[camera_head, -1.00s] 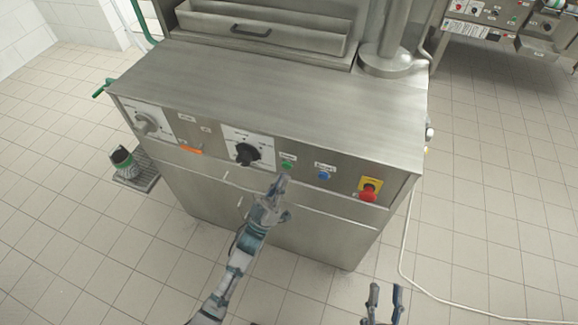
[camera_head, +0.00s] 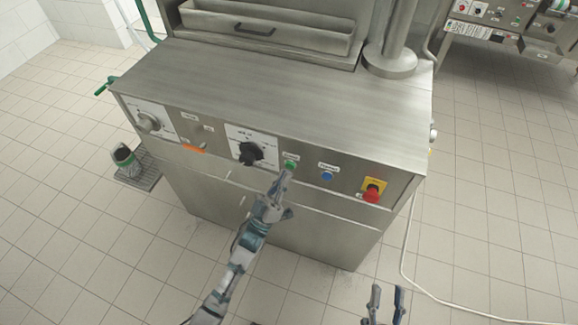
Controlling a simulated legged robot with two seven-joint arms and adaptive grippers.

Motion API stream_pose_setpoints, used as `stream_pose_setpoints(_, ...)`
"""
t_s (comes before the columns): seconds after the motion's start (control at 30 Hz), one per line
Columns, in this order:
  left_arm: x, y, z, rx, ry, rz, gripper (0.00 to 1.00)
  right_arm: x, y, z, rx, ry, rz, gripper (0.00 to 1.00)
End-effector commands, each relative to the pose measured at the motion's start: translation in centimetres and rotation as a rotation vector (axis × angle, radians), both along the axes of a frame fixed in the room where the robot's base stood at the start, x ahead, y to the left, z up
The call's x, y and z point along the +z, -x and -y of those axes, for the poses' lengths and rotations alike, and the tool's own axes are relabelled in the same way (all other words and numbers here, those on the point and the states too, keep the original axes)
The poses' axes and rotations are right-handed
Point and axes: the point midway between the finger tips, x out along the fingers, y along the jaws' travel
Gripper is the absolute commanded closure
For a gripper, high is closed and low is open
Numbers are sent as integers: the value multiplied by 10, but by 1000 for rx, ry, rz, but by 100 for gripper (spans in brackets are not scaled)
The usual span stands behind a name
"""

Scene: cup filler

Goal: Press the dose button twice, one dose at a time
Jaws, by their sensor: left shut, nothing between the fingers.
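The steel cup filler (camera_head: 270,90) has a sloped front panel with a green button (camera_head: 290,164), a blue button (camera_head: 326,176) and a red emergency stop (camera_head: 371,194) on a yellow plate. Labels above the green and blue buttons are too small to read. My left gripper (camera_head: 285,178) is shut and empty, its tips just below the green button; I cannot tell whether they touch it. My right gripper (camera_head: 386,294) is open and empty at the bottom of the view, below and away from the panel.
A black knob (camera_head: 250,152) and a grey knob (camera_head: 149,122) sit left of the buttons, with an orange switch (camera_head: 194,148) between them. A dark cup (camera_head: 124,156) stands on a drip tray (camera_head: 143,178) at the left. A white cable lies on the floor at right.

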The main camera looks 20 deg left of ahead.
Motion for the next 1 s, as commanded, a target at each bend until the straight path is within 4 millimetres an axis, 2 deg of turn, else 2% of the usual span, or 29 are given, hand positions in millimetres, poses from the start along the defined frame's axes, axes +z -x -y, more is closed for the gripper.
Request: stream_pose_setpoints(1.0, 2, -8, 1, 0, 0, 0, 100, 1, 0, 0, 0, -1, 1, 60)
